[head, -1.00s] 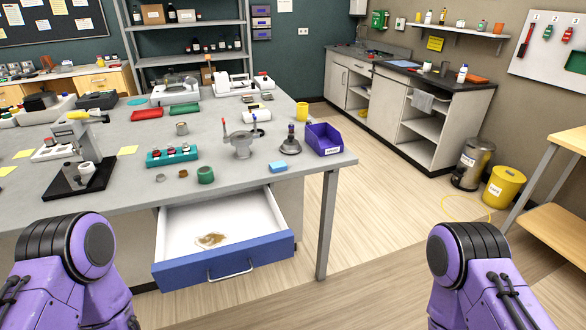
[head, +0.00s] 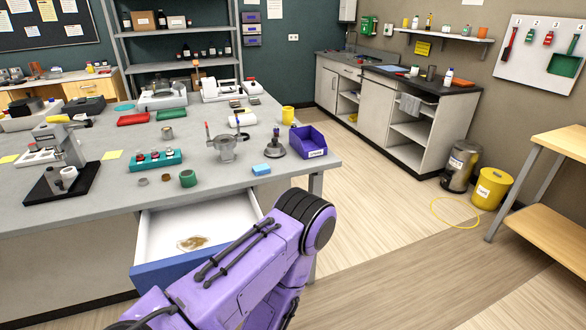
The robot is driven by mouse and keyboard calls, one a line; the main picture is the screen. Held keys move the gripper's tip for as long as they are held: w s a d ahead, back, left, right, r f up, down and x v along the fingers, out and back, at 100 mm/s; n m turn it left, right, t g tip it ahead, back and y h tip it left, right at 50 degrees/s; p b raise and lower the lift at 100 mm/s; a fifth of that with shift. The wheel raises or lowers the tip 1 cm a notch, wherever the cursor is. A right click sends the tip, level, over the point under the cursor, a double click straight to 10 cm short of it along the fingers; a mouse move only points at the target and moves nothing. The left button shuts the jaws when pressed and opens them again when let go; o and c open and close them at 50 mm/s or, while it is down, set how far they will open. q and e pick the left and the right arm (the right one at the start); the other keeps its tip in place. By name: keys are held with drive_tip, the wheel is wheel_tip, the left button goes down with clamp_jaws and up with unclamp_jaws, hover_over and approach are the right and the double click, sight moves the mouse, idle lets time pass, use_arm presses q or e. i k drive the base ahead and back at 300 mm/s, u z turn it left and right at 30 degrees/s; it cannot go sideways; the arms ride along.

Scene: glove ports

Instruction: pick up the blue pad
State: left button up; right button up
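The blue pad (head: 261,169) is a small light-blue block lying flat on the grey table (head: 225,190), near its front edge. It sits just left of the purple bin (head: 308,142) and below the grey round-based stand (head: 275,148). One purple arm of mine reaches in from the bottom of the head view, in front of the open drawer (head: 165,270). Its gripper is not visible. The other arm is out of the picture.
A grey cup-like fixture (head: 226,148), a teal rack (head: 154,160) and a green ring (head: 188,178) stand left of the pad. The open drawer juts out below the table edge and holds a brown spill (head: 192,243).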

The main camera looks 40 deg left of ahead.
sight(258, 170)
drive_tip(key=u, duration=0.05)
drive_tip(key=i, duration=1.3)
drive_tip(key=u, duration=2)
